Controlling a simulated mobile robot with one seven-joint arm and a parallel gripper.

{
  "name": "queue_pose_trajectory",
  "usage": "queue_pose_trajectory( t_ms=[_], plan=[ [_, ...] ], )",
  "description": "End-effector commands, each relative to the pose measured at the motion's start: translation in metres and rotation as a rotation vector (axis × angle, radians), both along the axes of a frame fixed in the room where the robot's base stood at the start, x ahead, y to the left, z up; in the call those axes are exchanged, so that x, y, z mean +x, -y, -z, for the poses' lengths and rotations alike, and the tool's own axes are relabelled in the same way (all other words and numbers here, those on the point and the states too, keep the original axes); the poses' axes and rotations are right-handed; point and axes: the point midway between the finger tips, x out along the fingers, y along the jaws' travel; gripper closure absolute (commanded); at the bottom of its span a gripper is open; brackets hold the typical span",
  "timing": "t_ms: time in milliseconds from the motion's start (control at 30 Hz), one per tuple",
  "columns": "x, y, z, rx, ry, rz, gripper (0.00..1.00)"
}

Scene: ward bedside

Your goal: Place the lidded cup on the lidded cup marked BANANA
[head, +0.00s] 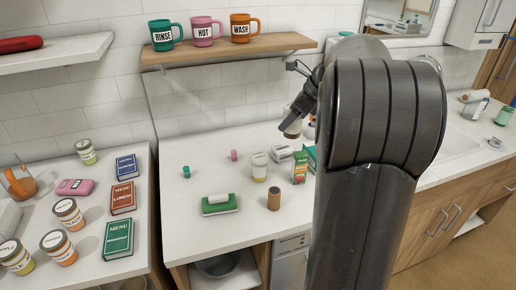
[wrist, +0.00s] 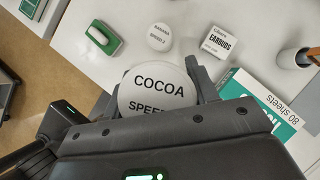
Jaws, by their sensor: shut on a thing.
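My gripper (head: 295,118) is shut on a lidded cup with dark contents (head: 292,130), held above the counter. In the wrist view my gripper (wrist: 156,92) grips this cup from both sides, and its round white lid (wrist: 155,84) reads COCOA, with a second line partly hidden. The lidded cup marked BANANA (wrist: 160,37) stands on the counter apart from the held cup, beyond it in the wrist view. In the head view it appears as a white-lidded cup with pale yellow contents (head: 259,167). Its lid is bare.
An earbuds box (wrist: 216,42) stands close beside the BANANA cup. A green notepad pack (wrist: 262,112) and a white mug (wrist: 292,58) are to the right. A green brush-like block (head: 220,205), a brown cylinder (head: 274,198) and a juice carton (head: 299,168) are also on the counter (head: 190,240).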

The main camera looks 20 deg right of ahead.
Motion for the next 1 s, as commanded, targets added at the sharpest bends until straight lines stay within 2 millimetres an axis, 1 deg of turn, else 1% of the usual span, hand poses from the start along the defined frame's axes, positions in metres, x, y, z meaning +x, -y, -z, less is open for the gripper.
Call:
queue_pose_trajectory(
  t_ms=[33, 200, 300, 400, 500, 633, 867, 900, 1000],
  plan=[
    [0.007, -0.011, 0.007, 0.002, -0.002, -0.005, 0.76],
    [0.032, -0.042, 0.032, 0.001, -0.003, -0.004, 0.76],
    [0.045, -0.059, 0.044, 0.002, -0.003, -0.004, 0.76],
    [0.055, -0.070, 0.053, 0.001, -0.003, -0.002, 0.76],
    [0.060, -0.077, 0.059, 0.000, -0.001, -0.001, 0.76],
    [0.062, -0.079, 0.064, 0.001, -0.001, 0.001, 0.76],
    [0.062, -0.079, 0.096, 0.001, -0.003, 0.001, 0.76],
    [0.062, -0.079, 0.099, 0.001, -0.003, 0.001, 0.76],
    [0.062, -0.079, 0.100, 0.001, 0.000, 0.001, 0.76]
  ],
)
